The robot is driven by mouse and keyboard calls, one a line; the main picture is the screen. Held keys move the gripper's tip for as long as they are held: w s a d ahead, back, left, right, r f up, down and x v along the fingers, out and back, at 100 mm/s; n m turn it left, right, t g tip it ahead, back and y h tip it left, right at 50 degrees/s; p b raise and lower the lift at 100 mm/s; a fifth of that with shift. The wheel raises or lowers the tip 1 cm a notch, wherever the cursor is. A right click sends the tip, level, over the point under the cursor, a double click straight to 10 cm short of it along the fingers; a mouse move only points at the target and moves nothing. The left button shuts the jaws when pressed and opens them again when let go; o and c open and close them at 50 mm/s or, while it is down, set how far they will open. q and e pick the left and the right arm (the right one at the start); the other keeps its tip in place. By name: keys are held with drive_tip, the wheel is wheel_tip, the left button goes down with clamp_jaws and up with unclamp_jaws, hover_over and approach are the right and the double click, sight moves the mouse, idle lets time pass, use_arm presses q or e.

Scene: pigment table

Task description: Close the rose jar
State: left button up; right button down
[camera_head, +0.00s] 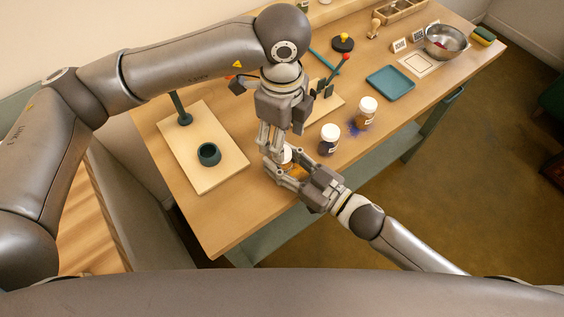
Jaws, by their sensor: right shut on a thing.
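A small jar (287,156) with a white top and an orange-brown lower part stands near the table's front edge, mostly hidden by my grippers. I cannot tell whether it is the rose jar or how its lid sits. My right gripper (282,172) comes from the lower right and is shut around the jar's side. My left gripper (274,150) points down at the jar's top from above. Its fingertips overlap the jar and the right fingers, so its grip is unclear. A dark jar (329,140) and a brown jar (367,110), both with white lids, stand to the right.
A pale board (217,176) with a dark teal bowl (209,154) is at left. A teal tray (390,83) and a metal bowl (445,42) are farther right. The front-left corner is clear.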

use_arm(q)
drive_tip(key=shift+c, duration=0.3)
wheel_tip(320, 180, up, 4)
drive_tip(key=shift+f, duration=0.25)
drive_tip(key=shift+f, duration=0.1)
drive_tip(key=shift+f, duration=3.95)
drive_tip(key=c, duration=1)
drive_tip(key=o, duration=1.1)
drive_tip(key=shift+c, duration=0.2)
